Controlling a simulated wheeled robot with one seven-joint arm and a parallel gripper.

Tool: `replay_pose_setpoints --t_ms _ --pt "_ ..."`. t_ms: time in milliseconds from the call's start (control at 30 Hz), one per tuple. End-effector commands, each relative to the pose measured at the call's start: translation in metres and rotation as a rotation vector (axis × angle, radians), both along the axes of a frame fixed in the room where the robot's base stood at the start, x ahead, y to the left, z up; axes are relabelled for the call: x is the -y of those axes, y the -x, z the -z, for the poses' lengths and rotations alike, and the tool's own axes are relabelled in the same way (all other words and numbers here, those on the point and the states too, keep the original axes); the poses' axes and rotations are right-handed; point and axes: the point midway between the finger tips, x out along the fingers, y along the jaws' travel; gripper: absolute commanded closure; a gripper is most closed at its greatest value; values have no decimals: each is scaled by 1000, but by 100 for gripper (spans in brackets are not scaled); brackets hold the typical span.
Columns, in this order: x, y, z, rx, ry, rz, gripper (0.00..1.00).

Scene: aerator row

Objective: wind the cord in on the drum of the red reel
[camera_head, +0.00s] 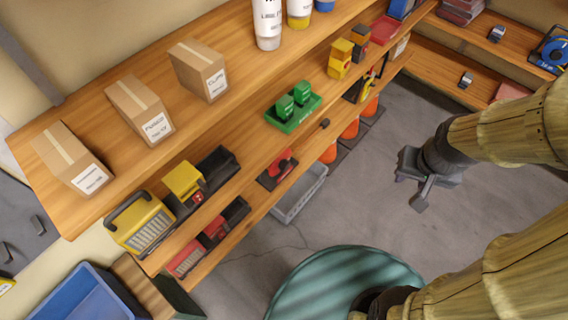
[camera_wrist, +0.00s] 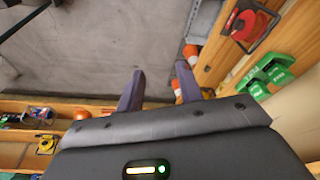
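The red reel (camera_head: 279,167) sits on a dark base on the lower shelf, left of the middle in the head view. It also shows at the upper right of the wrist view (camera_wrist: 244,26), with a round red drum on a board. The cord and crank are too small to make out clearly. My gripper (camera_wrist: 160,85) is open and empty, its two dark fingers apart over the grey floor. In the head view my gripper (camera_head: 418,188) hangs out in front of the shelves, well to the right of the reel and not touching it.
A green tray (camera_head: 292,113) with green blocks stands on the shelf beside the reel. Orange cones (camera_head: 350,130) and a grey bin (camera_head: 300,195) are below the shelf. Yellow and black machines (camera_head: 140,222) stand at the left. Cardboard boxes (camera_head: 140,108) line the upper shelf. The floor around my gripper is clear.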

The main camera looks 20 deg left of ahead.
Motion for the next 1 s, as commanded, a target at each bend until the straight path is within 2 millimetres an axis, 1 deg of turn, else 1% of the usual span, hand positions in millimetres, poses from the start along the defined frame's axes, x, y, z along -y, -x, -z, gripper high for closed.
replay_pose_setpoints --t_ms 200,267,300,367,433,467,567,700,767,867,1000 --pt "0 0 0 0 0 0 64" --pt "0 0 1 1 0 0 52" --pt "0 -1 2 2 1 -2 44" --pt "1 -3 8 9 5 -9 34" --pt "2 -9 19 22 15 -24 34" --pt "2 -13 26 32 21 -35 34" --pt "2 -28 54 72 42 -86 34" --pt "1 -57 100 150 67 -181 34" --pt "-2 -69 119 187 72 -225 34" --pt "-8 -88 150 247 72 -299 34" --pt "-21 -112 194 333 54 -404 34"
